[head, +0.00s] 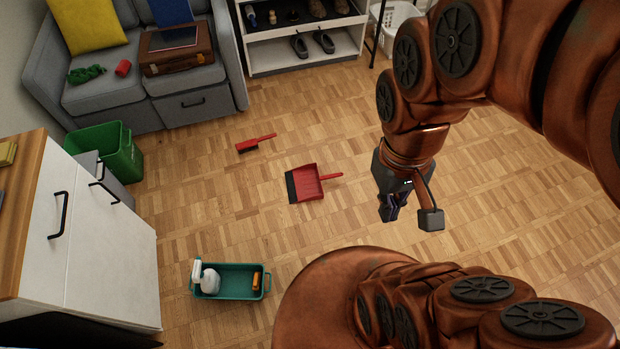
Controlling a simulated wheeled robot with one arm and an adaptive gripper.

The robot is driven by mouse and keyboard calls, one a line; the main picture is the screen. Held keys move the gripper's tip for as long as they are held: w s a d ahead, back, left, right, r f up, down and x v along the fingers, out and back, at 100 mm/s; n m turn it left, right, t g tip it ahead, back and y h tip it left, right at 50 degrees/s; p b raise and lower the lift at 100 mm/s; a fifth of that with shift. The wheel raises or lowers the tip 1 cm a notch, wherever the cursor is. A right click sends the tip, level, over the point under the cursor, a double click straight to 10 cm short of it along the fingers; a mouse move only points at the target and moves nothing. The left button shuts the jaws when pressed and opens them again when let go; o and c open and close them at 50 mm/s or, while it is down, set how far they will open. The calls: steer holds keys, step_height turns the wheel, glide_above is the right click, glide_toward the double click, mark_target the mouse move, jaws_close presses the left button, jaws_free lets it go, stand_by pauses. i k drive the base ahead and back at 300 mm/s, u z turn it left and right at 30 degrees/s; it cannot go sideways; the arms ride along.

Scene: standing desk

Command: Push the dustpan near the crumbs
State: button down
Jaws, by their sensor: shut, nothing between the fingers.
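A red dustpan (305,184) with a dark front lip lies on the wooden floor in the middle of the head view. Its handle points right, toward my gripper. I cannot make out any crumbs on the floor. A red hand brush (255,143) lies on the floor behind and left of the dustpan. My gripper (390,213) points downward to the right of the dustpan, apart from its handle. Its fingers are shut with nothing between them.
A teal caddy (232,294) with a spray bottle stands front left. A white cabinet (85,240) and a green bin (118,150) stand at the left. A grey sofa (110,92) and a shoe shelf (303,55) stand behind.

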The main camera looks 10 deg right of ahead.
mark_target(304, 183)
steer(key=z, duration=1.15)
steer(key=i, duration=0.85)
steer(key=u, duration=2.55)
